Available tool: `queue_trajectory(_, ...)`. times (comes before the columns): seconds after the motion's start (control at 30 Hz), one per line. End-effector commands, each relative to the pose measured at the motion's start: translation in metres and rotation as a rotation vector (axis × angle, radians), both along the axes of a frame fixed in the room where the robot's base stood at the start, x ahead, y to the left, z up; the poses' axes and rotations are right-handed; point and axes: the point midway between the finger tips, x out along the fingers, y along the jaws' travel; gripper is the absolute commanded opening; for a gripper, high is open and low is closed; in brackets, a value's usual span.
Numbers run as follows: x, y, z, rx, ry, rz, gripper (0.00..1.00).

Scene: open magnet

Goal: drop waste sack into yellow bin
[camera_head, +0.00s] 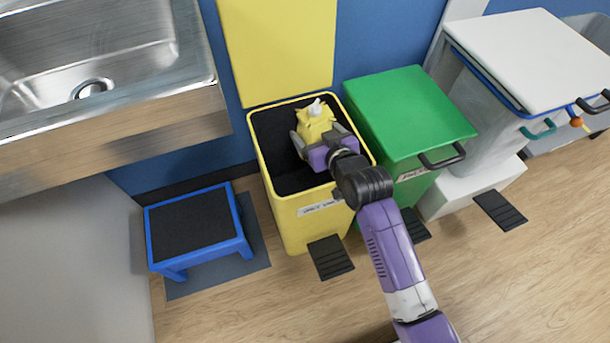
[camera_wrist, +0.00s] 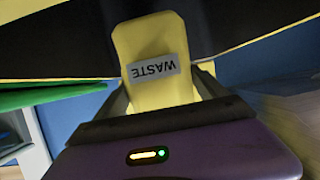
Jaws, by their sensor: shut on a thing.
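The yellow waste sack (camera_head: 315,122) with a pale tied top is held in my gripper (camera_head: 313,140), over the open mouth of the yellow bin (camera_head: 297,220). In the wrist view the sack (camera_wrist: 150,38) shows a label reading WASTE, between the two fingers of my gripper (camera_wrist: 160,95). The bin's lid (camera_head: 280,45) stands raised against the wall. The bin's dark inside shows around the sack. I cannot tell how far the sack reaches below the rim.
A green-lidded bin (camera_head: 408,112) stands close on the right, with a white-lidded bin (camera_head: 530,55) beyond it. A blue step stool (camera_head: 195,225) stands at the left, below a steel sink (camera_head: 95,70). A black pedal (camera_head: 330,257) is at the yellow bin's front.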

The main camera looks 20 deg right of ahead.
Motion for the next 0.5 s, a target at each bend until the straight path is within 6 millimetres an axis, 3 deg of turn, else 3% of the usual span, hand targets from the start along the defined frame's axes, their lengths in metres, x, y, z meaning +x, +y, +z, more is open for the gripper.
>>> queue_trajectory(0.1, 0.0005, 0.0000, -0.0100, 0.000, -0.003, 0.000, 0.24)
queue_trajectory(0.4, 0.0005, 0.0000, -0.0096, 0.000, -0.003, 0.000, 0.24)
queue_trajectory(0.43, 0.0005, 0.0000, -0.0096, 0.000, -0.003, 0.000, 0.86)
queue_trajectory(0.5, 0.0004, 0.0000, -0.0098, 0.000, -0.003, 0.000, 0.99)
